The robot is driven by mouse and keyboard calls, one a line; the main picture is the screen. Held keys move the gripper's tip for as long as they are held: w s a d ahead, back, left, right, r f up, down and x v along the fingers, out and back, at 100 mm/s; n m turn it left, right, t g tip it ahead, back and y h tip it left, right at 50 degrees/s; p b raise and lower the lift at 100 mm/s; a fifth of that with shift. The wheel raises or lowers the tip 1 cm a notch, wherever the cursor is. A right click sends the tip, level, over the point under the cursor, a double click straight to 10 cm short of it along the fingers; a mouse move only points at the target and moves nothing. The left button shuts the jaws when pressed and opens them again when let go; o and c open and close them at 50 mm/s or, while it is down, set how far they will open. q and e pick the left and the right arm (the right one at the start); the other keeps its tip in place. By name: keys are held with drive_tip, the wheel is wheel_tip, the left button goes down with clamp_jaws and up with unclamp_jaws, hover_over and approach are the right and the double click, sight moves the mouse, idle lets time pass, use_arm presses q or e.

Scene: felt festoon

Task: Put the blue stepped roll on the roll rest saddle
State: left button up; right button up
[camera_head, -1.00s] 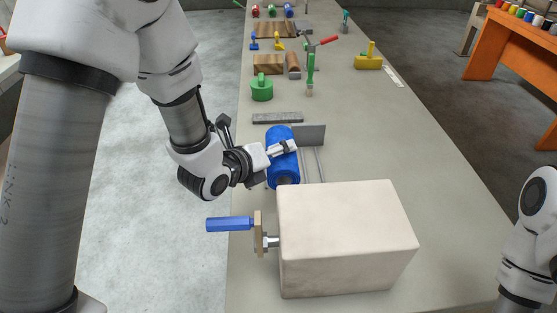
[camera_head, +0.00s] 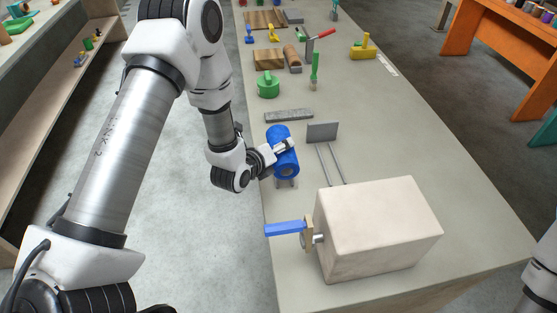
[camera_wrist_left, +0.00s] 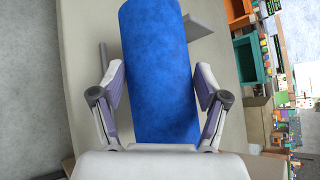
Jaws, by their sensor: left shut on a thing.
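The blue stepped roll (camera_head: 283,160) is a thick blue cylinder at the bench's left edge. My left gripper (camera_head: 284,147) is shut around its middle from the left. In the left wrist view the roll (camera_wrist_left: 160,75) runs lengthwise between the two fingers of the left gripper (camera_wrist_left: 160,100). Small grey supports (camera_head: 287,184) show just under the roll's near end; they may be the roll rest saddle, mostly hidden by the roll. I cannot tell whether the roll touches them. My right gripper is out of view; only part of that arm shows at the right edge.
A grey upright plate (camera_head: 322,132) with two thin rails (camera_head: 330,165) stands right of the roll. A large cream block (camera_head: 380,230) with a blue-handled crank (camera_head: 285,229) is in front. A grey bar (camera_head: 289,115) and green pot (camera_head: 268,86) lie behind.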

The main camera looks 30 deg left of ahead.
use_arm(q)
drive_tip(key=f, duration=0.4)
drive_tip(key=shift+a+f+p, duration=0.1)
drive_tip(key=shift+a+p, duration=0.1)
drive_tip(key=shift+p, duration=0.1)
drive_tip(key=shift+d, duration=0.1)
drive_tip(key=shift+f, duration=0.2)
drive_tip(key=o, duration=1.6)
